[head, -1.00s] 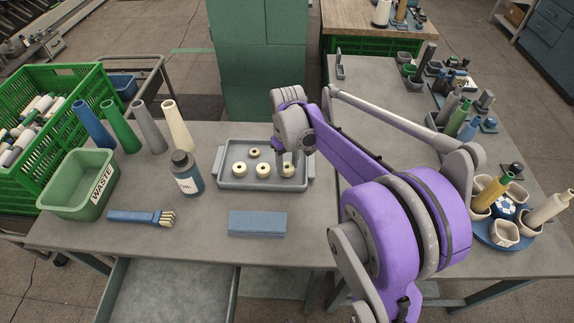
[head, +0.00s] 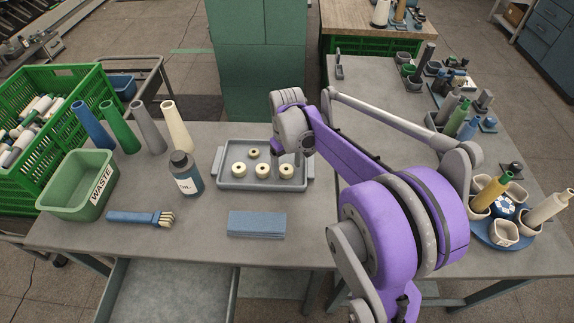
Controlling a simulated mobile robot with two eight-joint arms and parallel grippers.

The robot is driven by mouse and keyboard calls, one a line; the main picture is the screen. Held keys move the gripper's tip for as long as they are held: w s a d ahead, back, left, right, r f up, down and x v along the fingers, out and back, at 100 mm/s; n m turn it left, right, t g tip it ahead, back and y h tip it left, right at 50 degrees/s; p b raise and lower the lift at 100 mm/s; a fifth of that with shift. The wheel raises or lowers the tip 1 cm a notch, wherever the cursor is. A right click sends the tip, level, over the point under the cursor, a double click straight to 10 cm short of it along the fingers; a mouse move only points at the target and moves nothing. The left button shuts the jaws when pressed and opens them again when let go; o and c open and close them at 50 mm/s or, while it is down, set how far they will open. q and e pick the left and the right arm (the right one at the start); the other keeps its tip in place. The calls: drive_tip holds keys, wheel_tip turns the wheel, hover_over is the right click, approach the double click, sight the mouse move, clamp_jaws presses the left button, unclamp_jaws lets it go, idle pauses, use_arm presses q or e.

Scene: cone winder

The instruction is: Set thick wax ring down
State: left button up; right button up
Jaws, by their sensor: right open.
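Several cream wax rings sit in the grey tray (head: 262,186) in the head view. Three stand in a front row: a left one (head: 239,170), a middle one (head: 263,170) and a right one (head: 287,171). A smaller, thinner-looking ring (head: 254,153) lies behind them. My right gripper (head: 288,152) is open above the tray's right part, just over and behind the right front ring, and looks clear of it. Its fingers are partly hidden by my wrist. Which ring is thickest is hard to tell. My left gripper is not in view.
An oil bottle (head: 185,173) stands left of the tray. A blue block (head: 257,224) and a brush (head: 143,217) lie in front. A green waste bin (head: 78,190) and several upright cones (head: 178,127) stand at the left. A blue carousel (head: 501,230) is at the right.

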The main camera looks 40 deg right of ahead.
sight(287, 170)
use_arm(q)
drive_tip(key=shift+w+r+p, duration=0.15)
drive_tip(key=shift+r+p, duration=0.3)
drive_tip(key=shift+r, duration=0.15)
use_arm(e)
wheel_tip(287, 170, up, 12)
drive_tip(key=shift+a+f, duration=0.1)
